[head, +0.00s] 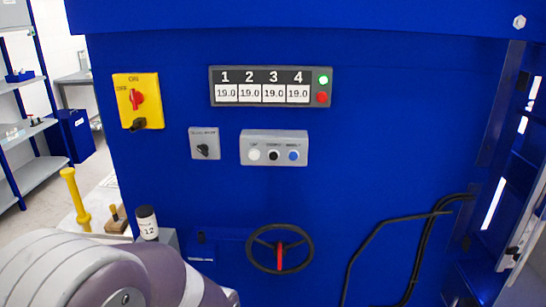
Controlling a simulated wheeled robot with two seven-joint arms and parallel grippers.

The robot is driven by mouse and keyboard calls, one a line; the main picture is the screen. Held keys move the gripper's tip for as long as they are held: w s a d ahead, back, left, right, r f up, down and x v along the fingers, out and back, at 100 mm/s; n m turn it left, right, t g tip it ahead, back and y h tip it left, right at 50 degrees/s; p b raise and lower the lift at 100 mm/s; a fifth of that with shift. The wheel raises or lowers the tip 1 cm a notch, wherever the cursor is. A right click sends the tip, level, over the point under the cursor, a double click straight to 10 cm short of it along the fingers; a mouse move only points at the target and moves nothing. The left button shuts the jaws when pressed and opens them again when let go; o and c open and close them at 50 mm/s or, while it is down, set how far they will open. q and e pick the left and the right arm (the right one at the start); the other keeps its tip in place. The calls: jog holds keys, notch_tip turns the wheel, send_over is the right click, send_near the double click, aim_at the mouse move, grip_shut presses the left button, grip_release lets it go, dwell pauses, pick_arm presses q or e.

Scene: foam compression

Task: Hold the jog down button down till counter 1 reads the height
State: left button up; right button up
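A grey button box (274,148) is on the blue machine front, with a white button (254,155), a black button (273,155) and a blue button (293,155). Small labels stand above the buttons, too small to read surely, so I cannot tell which is jog down. Above it is a counter display (270,87) with columns 1 to 4. Counter 1 (226,94) appears to read 19.0, as do the others. No gripper shows; only part of my own arm is at the lower left. Nothing visible touches the buttons.
A yellow switch box (138,101) and a small grey selector box (204,143) are left of the buttons. A black handwheel (280,249) is below. A black-capped white container (147,223) marked 12 and a yellow handle (75,200) stand lower left. Black cables (380,232) run right.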

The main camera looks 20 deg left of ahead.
pick_arm(q)
grip_shut()
dwell(1.8)
